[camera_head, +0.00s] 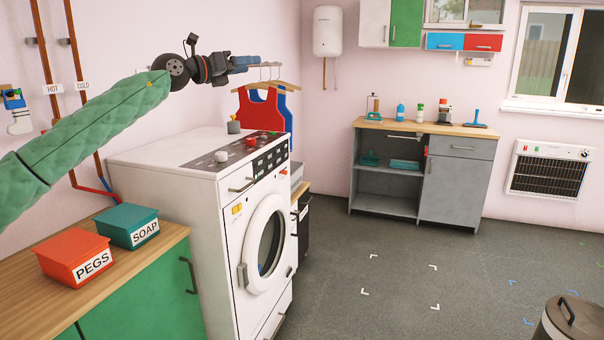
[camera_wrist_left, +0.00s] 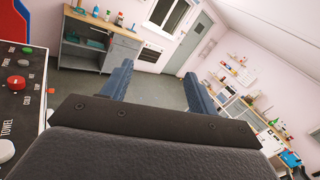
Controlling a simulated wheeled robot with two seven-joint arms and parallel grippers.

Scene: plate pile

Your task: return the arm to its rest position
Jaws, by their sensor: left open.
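My left arm, in a green quilted sleeve, comes in from the left in the head view and reaches above the white washing machine (camera_head: 185,160). My left gripper (camera_head: 258,63) is raised high near the wall, over the back of the machine, and touches nothing. In the left wrist view its two blue fingers stand well apart, and the gap between them (camera_wrist_left: 160,85) holds only a view of the room. The gripper is open and empty. My right gripper is in neither view.
Red and blue vests (camera_head: 262,108) hang on a rail just behind the gripper. A PEGS box (camera_head: 68,262) and a SOAP box (camera_head: 122,223) stand on the green cabinet's wooden top. A grey workbench (camera_head: 455,180) stands at the back. A bin (camera_head: 565,322) is front right. The middle floor is clear.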

